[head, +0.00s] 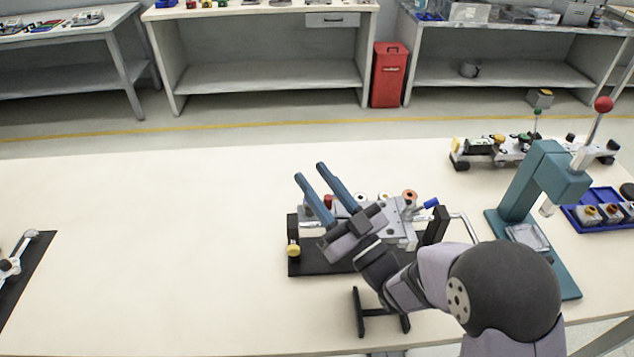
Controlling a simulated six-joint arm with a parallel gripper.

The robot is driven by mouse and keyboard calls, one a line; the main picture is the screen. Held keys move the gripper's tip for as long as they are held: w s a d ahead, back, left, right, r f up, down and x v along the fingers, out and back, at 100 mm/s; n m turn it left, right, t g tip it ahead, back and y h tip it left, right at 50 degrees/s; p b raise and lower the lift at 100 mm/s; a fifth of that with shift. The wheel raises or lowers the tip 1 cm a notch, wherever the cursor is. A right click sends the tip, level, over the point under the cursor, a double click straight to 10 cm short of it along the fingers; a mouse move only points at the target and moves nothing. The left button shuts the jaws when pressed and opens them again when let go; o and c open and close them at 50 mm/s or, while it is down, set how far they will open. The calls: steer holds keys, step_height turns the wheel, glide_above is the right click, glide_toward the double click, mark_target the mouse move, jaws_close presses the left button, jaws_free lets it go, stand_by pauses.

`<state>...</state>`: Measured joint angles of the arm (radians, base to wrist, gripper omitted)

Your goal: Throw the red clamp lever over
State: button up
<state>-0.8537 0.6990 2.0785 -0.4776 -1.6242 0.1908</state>
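My gripper (309,171) has two blue fingers that stand apart with nothing visible between their tips. It is above a fixture with a black base (315,262) and a grey block, in the middle of the table. A small red part (328,201) shows just behind the fingers on this fixture. It may be the red clamp lever, but the fingers hide most of it and I cannot tell its position. A blue handle (431,203) is at the fixture's right, and a yellow knob (293,250) is at its left front. My gripper and wrist cover part of the fixture.
A teal press (520,190) with a red-ball handle (603,104) stands to the right. Beside it are a blue tray (592,225) and a wheeled assembly (510,149). A black stand (380,312) is near the front edge. The table's left-middle is clear.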

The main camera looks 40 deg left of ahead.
step_height(320, 180, up, 10)
steer(key=shift+f+b, duration=0.25)
steer(key=shift+b, duration=0.05)
stand_by(0.6)
